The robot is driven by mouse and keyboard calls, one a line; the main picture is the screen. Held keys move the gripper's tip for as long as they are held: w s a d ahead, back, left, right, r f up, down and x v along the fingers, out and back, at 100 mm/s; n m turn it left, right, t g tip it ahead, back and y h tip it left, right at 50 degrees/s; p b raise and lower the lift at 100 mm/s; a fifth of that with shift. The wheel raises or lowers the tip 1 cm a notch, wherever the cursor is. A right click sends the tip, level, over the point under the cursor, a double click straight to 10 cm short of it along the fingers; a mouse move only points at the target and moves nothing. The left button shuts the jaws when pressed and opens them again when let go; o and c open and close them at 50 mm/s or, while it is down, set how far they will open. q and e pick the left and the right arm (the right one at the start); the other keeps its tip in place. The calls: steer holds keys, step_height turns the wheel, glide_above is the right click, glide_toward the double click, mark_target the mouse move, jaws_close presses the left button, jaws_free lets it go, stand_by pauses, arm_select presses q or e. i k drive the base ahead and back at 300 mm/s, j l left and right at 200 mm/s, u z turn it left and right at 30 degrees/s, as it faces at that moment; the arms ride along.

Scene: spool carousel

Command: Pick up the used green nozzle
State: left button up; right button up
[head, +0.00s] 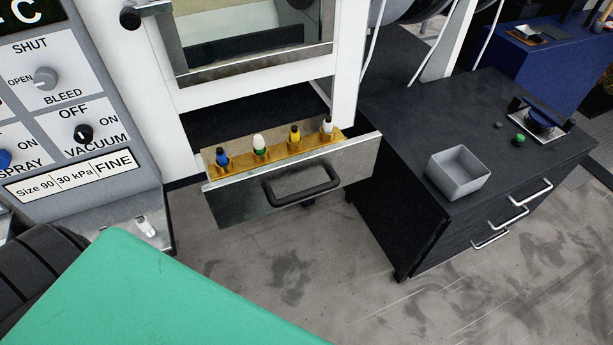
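A small green-topped piece (519,140) with a dark lower part stands on the dark cabinet top, near a blue and dark device. It looks like the green nozzle, but it is too small to tell if it is used. Neither of my grippers shows in the head view.
An open grey box (458,173) stands on the dark cabinet (405,120), left of the green-topped piece. A small dark object (498,125) lies nearby. The drawer (350,165) juts out over the floor. A control panel (70,110) is at left; a teal surface (140,290) fills the lower left.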

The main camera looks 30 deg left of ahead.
mark_target(258, 142)
steer(key=u, duration=1.15)
steer(key=k, duration=0.1)
